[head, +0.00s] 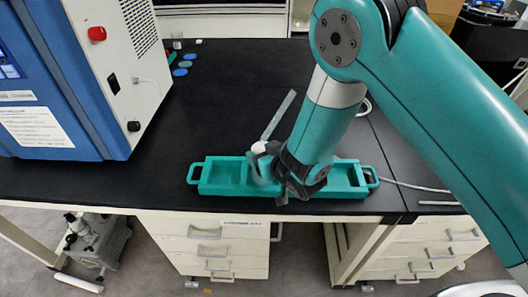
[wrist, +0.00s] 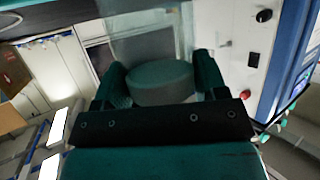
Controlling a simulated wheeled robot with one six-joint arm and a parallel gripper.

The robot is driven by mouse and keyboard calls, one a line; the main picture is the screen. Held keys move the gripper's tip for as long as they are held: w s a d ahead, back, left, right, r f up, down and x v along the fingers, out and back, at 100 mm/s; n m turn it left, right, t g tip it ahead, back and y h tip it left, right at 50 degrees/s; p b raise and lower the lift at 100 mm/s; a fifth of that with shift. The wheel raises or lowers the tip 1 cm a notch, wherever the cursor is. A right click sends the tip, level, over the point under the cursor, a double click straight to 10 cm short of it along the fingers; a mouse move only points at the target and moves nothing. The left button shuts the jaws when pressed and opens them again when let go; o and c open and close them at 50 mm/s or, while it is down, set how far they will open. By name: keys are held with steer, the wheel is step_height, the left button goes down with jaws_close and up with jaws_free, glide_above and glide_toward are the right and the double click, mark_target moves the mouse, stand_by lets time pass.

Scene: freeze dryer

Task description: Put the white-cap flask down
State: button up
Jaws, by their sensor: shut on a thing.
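My gripper (head: 268,165) is over the green tray (head: 205,186) at the front of the black bench in the head view. It is shut on the white-cap flask; the white cap (head: 259,147) shows at its left side, with a pale, see-through body (head: 261,172) below. My gripper hides part of the flask, and I cannot tell whether it touches the tray. In the wrist view my gripper's two fingers (wrist: 162,85) stand either side of a round grey-green form (wrist: 160,75), seemingly part of the flask.
The blue and white freeze dryer (head: 90,90) stands at the left, with a red knob (head: 97,33). Several small coloured discs (head: 182,67) lie beside it. A cable (head: 415,186) runs right of the tray. The bench behind the tray's left half is clear.

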steer(key=o, duration=1.2)
steer(key=shift+f, duration=0.1)
steer(key=b+v, duration=0.7)
steer(key=v, duration=0.5)
